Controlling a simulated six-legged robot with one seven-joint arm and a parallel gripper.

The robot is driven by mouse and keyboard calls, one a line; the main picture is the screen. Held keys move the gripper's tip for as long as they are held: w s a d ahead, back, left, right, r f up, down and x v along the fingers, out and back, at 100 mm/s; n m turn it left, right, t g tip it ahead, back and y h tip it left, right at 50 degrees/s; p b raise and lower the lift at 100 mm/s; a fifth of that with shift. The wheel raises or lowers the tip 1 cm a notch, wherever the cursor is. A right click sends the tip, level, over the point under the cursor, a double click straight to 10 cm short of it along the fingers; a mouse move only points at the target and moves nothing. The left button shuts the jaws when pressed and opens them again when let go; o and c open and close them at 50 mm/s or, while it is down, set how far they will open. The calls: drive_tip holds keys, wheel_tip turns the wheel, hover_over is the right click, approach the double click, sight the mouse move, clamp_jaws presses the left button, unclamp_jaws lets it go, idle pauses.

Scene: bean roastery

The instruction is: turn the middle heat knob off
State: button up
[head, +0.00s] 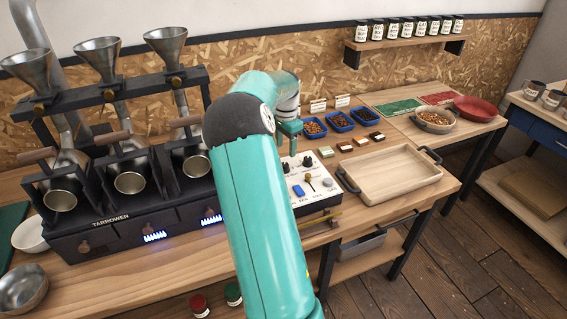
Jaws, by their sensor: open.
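The black roaster (107,222), lettered TARROWEN, has three bays in a row with a metal cup in each. Small brownish knobs show low on its front. The left knob (85,246) is clearest; the middle knob (121,229) is small and its setting cannot be read. Blue flames (155,237) burn by the middle bay, and more flames (210,219) burn by the right bay. My gripper (291,140) is only partly seen behind my teal arm, over the table right of the roaster and well away from the middle knob. It is open; its fingertips are mostly hidden.
A control box (310,183) with a blue button stands right of the roaster, partly behind my arm. Beyond it lie a wooden tray (388,182) and blue bean trays (339,122). A metal bowl (22,290) stands front left. Table in front of the roaster is mostly clear.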

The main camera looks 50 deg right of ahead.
sight(284, 164)
wheel_tip(284, 164, down, 8)
drive_tip(key=shift+w+a+r, duration=0.15)
drive_tip(key=c, duration=1)
